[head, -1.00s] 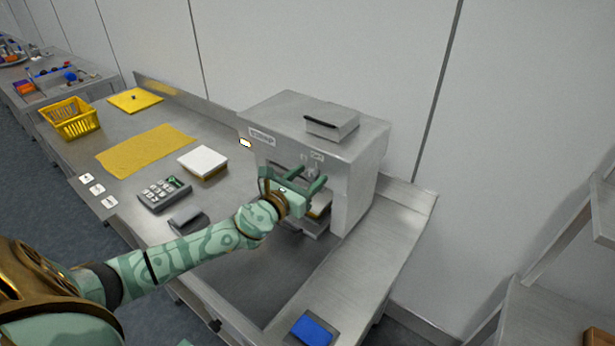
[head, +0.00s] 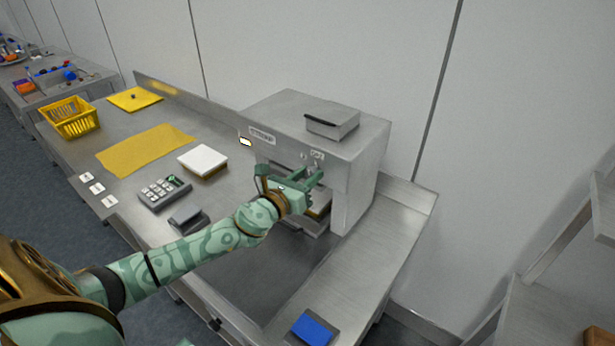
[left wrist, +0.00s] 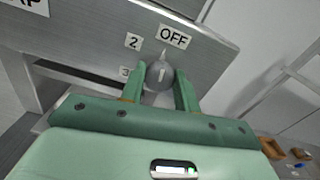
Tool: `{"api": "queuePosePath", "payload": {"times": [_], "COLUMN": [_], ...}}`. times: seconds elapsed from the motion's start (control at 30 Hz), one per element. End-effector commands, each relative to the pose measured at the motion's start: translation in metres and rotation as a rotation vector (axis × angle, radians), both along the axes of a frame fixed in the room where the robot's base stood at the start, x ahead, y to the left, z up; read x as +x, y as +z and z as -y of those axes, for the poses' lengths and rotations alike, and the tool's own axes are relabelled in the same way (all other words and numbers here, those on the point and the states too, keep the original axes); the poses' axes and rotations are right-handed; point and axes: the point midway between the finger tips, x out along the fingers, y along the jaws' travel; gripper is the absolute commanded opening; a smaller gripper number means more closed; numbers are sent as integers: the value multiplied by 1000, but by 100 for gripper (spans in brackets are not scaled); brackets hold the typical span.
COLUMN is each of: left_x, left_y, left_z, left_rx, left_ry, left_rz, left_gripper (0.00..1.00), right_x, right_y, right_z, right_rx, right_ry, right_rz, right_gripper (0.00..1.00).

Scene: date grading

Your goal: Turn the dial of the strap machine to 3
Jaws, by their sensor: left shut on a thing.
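The strap machine (head: 355,170) is a grey metal box on the bench. Its dial (left wrist: 160,77) is a round grey knob with a white mark on its front, which shows in the left wrist view. The white mark points up toward the OFF label (left wrist: 174,37). The 2 label (left wrist: 133,41) is up and left of the knob, and the 3 label (left wrist: 125,72) is partly hidden behind a finger. My left gripper (head: 311,174) is at the machine's front, its two green fingers shut on the dial from both sides. In the head view the fingers hide most of the dial. My right gripper is not in view.
A grey box (head: 332,122) sits on top of the machine. Left of it are a white-topped block (head: 203,158), a keypad device (head: 164,193), a yellow mat (head: 145,150) and a yellow basket (head: 70,119). A blue pad (head: 312,328) lies at the bench's near end.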

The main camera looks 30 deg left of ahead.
Motion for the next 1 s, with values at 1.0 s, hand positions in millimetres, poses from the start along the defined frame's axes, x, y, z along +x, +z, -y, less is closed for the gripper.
{"api": "queuePosePath", "payload": {"times": [1.0], "left_x": [1], "left_y": [1], "left_z": [-4], "left_rx": [-947], "left_ry": [3], "left_rz": [-70], "left_gripper": [8], "right_x": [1], "right_y": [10], "right_z": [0], "right_rx": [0], "right_ry": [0], "right_rz": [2], "right_gripper": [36]}}
